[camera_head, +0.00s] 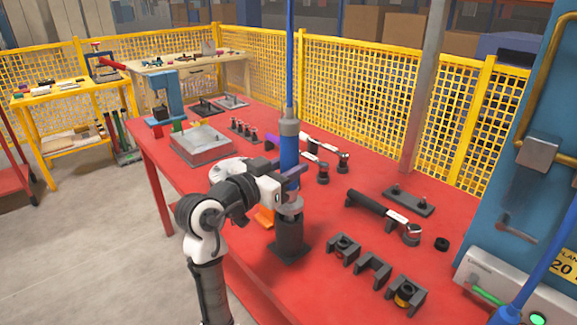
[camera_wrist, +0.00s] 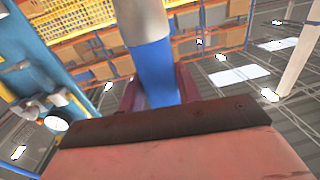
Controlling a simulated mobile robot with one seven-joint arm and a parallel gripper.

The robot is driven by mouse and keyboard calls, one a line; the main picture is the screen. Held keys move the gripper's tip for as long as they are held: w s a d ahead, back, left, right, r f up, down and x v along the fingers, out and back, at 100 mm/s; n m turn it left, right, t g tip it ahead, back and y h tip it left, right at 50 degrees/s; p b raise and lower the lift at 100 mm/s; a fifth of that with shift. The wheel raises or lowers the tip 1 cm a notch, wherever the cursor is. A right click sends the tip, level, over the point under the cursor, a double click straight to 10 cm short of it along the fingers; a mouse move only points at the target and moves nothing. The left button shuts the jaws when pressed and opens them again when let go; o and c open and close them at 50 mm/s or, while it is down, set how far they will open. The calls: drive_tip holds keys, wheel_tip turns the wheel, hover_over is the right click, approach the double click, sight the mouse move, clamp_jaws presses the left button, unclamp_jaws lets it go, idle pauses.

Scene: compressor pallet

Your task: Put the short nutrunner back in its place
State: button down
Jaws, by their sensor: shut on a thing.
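The short nutrunner (camera_head: 289,152) is an upright tool with a blue body, a grey top and a grey lower end, under a blue vertical line. My gripper (camera_head: 286,183) is shut around its blue body. In the wrist view, the nutrunner (camera_wrist: 157,72) stands between the purple fingers of my gripper (camera_wrist: 155,92). A dark cylindrical holder (camera_head: 290,237) stands on the red table directly below the tool. The grey lower end is at the holder's top; I cannot tell whether it sits inside. My fingers hide part of the body.
On the red table (camera_head: 330,225), a long black-handled tool (camera_head: 378,207) lies right of the holder, with several dark U-shaped blocks (camera_head: 374,270) in front. Other handled tools (camera_head: 326,147) lie behind. A metal box (camera_head: 201,144) is left. A blue machine column (camera_head: 510,160) bounds the right.

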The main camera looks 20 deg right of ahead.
drive_tip(key=shift+f+b, duration=1.05)
drive_tip(key=shift+f, duration=0.2)
drive_tip(key=c, duration=0.9)
unclamp_jaws()
drive_tip(key=shift+s, duration=0.1)
drive_tip(key=shift+f, duration=0.15)
drive_tip(key=b+v, duration=0.2)
drive_tip(key=v, duration=1.2)
drive_tip(key=shift+d, duration=0.1)
